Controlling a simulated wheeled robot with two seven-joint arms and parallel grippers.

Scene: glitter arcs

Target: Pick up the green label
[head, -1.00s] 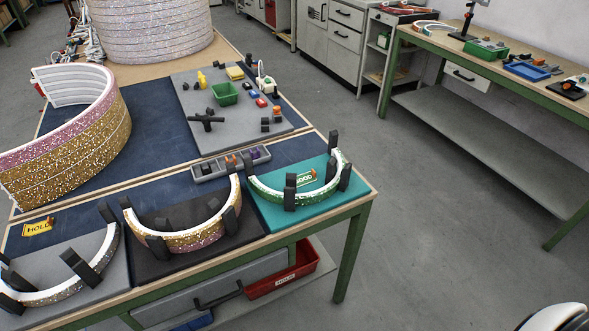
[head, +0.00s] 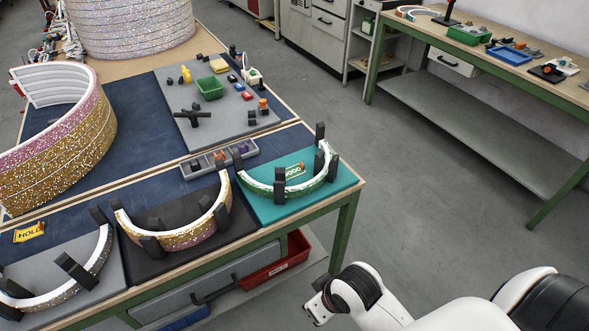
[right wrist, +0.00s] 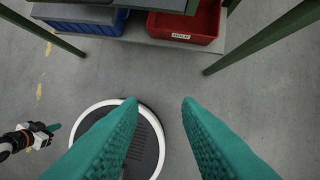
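The green label (head: 293,171) is a small card with green lettering and a small orange part at its upper right end. It lies on the teal mat (head: 262,211), inside the curve of a green glitter arc (head: 258,187). My right gripper (right wrist: 158,104) has teal fingers, spread wide with nothing between them, above the floor. In the head view my right wrist is low, in front of the table and well apart from the label; its fingertips are not clear there. My left gripper (right wrist: 42,133) shows small at the left of the right wrist view; its opening is unclear.
Black upright posts (head: 333,168) stand around the arc near the label. A black mat (head: 140,268) with a gold-pink arc lies to the left, and a yellow HOLD label (head: 29,232) further left. A red bin (right wrist: 187,22) and blue bin (right wrist: 85,20) sit on the lower shelf.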

